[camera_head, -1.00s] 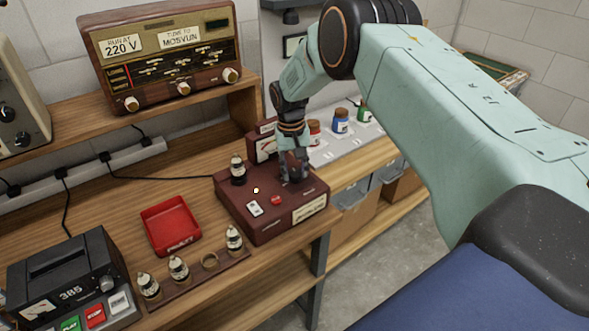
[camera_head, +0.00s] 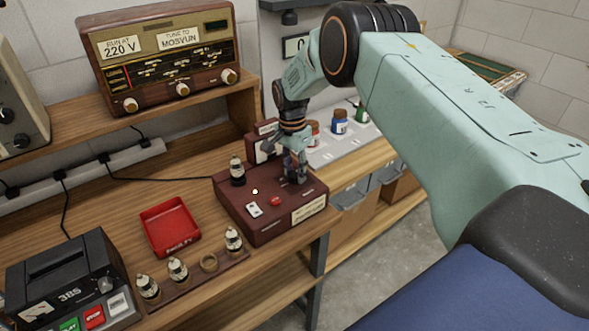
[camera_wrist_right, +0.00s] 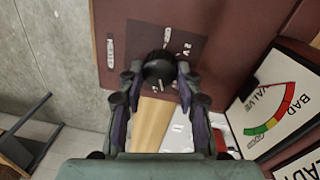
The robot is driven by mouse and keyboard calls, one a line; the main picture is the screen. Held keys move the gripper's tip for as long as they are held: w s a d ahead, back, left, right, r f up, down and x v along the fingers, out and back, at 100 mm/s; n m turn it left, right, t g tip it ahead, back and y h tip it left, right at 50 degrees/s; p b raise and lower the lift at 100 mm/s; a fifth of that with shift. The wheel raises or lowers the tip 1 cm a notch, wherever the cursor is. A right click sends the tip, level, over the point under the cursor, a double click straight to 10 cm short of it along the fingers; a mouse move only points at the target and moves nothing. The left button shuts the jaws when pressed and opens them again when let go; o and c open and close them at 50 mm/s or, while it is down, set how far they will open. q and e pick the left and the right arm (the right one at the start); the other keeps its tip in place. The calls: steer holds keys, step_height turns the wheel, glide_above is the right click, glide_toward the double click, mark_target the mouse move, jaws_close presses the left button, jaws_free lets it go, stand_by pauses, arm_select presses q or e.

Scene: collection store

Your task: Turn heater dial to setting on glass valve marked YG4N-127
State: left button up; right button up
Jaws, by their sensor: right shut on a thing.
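The dark red valve tester (camera_head: 262,224) stands at the right end of the bench. My right gripper (camera_head: 295,176) points down over its right part. In the right wrist view, its fingers (camera_wrist_right: 159,76) are shut on a round black dial (camera_wrist_right: 158,65), one finger on each side. Small white marks lie beside the dial; I cannot read its setting. A glass valve (camera_head: 237,172) stands upright on the tester's back left. Three more valves (camera_head: 148,287) stand in a rack in front. No marking YG4N-127 is legible. My left gripper is not in view.
The tester's meter (camera_wrist_right: 271,106) shows red, yellow and green bands. A red tray (camera_head: 171,228) lies left of the tester. A radio (camera_head: 165,60) sits on the shelf behind. One rack ring (camera_head: 209,262) is empty. Small jars (camera_head: 340,121) stand beyond the tester.

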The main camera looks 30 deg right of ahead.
mark_target(294, 172)
steer(key=shift+m, duration=2.2)
steer(key=o, duration=1.1)
steer(key=shift+o, duration=0.2)
step_height(294, 172, up, 12)
steer(key=shift+w, duration=0.3)
steer(key=shift+s, duration=0.1)
